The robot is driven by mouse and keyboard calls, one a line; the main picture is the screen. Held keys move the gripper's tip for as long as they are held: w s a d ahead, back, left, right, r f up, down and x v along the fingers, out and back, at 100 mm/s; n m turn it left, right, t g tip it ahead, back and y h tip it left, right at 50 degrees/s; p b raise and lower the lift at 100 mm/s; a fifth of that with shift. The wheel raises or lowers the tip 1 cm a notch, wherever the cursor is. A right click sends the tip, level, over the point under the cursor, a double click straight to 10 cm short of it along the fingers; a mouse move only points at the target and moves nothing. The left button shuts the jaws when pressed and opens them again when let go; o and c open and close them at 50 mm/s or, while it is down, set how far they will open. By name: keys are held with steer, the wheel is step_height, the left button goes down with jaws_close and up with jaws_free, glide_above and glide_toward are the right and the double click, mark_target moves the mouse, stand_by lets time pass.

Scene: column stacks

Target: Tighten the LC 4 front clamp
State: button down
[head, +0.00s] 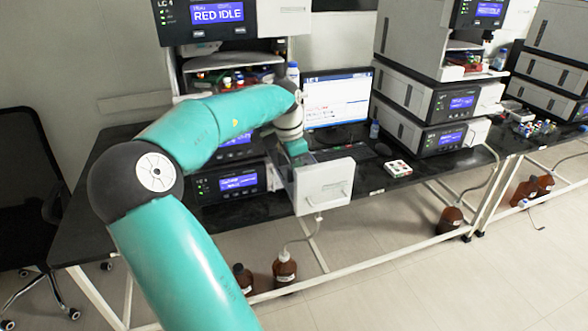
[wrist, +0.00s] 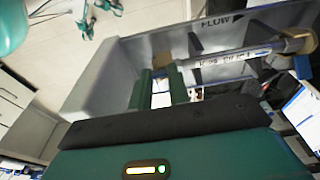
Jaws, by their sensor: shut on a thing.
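The LC 4 stack (head: 205,15) stands at the back left in the head view. Its open column compartment (head: 325,188) juts out at the front. In the wrist view the grey compartment wall (wrist: 110,65), marked FLOW, surrounds a labelled metal column (wrist: 225,56). A tan clamp (wrist: 162,60) is at the column's left end and another tan clamp (wrist: 297,41) at its right end. My gripper (wrist: 161,74) has its two green fingers shut on the left clamp. Which clamp is the front one, I cannot tell by a label. In the head view the fingertips are hidden.
A monitor (head: 337,98) and a red-and-white box (head: 397,168) are on the black bench right of the compartment. More stacks (head: 430,110) stand further right. Brown bottles (head: 285,269) are on the floor below. A black chair (head: 22,190) is at the left.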

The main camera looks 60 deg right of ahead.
steer(key=shift+s+d+r+t+y, duration=0.3)
steer(key=shift+s+d+t+y, duration=0.3)
steer(key=shift+t+y, duration=0.4)
steer(key=shift+s+d+t+y, duration=0.25)
steer(key=shift+t+y, duration=0.3)
steer(key=shift+s+d+t+y, duration=0.2)
steer(key=shift+t+y, duration=0.35)
steer(key=shift+f, duration=0.1)
steer(key=c, duration=1.3)
jaws_free()
steer(key=v, duration=1.3)
steer(key=shift+s+d+r, duration=0.15)
steer(key=shift+r, duration=0.2)
